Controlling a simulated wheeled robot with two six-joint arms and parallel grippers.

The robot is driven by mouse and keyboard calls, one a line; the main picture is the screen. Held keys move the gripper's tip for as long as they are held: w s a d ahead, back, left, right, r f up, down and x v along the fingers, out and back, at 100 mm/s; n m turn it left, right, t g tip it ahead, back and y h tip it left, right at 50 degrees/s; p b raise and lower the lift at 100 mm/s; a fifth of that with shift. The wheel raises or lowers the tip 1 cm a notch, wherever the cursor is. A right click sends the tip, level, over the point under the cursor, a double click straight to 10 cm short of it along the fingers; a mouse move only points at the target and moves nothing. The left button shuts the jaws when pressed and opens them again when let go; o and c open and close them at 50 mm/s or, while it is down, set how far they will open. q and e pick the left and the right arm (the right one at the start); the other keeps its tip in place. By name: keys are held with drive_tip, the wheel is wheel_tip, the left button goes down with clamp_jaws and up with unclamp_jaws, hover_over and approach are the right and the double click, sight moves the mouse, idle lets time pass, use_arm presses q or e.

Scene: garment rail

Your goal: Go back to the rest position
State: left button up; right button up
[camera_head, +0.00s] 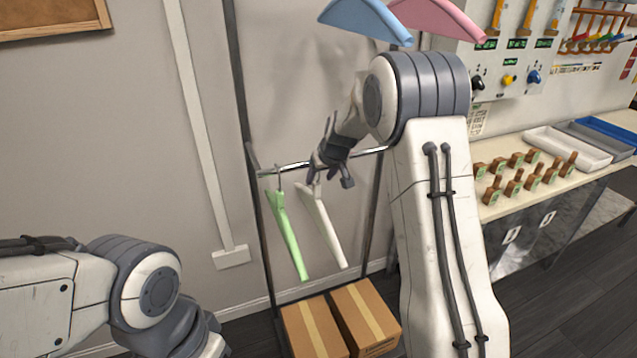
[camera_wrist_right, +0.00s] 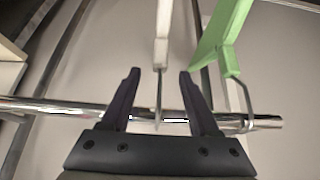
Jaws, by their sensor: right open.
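My right gripper (camera_head: 328,172) is at the garment rail's lower bar (camera_head: 286,168), beside the white hanger (camera_head: 327,228). In the right wrist view the right gripper (camera_wrist_right: 158,80) is open, and the white hanger (camera_wrist_right: 163,22) and its hook show between the two fingers. The green hanger (camera_head: 287,236) hangs on the same bar, left of the white one. In the wrist view the green hanger (camera_wrist_right: 222,35) is just right of the fingers. My left arm shows at the lower left of the head view, but its gripper is out of view.
Blue (camera_head: 366,20) and pink (camera_head: 438,17) hangers are above. Two cardboard boxes (camera_head: 314,326) sit below the hangers. A workbench (camera_head: 500,205) with stamps and trays (camera_head: 566,146) stands at the right.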

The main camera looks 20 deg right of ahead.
drive_tip(key=v, duration=0.7)
drive_tip(key=s+a+n+g+y+p, duration=0.1)
drive_tip(key=s+a+n+g+y, duration=0.15)
drive_tip(key=s+a, duration=1.55)
drive_tip(key=s+a+n+g+h, duration=0.1)
drive_tip(key=s+n+g, duration=0.1)
drive_tip(key=s, duration=0.8)
drive_tip(key=s+a+f+n+g+p, duration=0.1)
drive_tip(key=s+n+g, duration=0.1)
drive_tip(key=s, duration=0.9)
drive_tip(key=shift+s+a+f+h, duration=0.25)
drive_tip(key=shift+a+f+h, duration=0.05)
drive_tip(key=shift+h, duration=0.05)
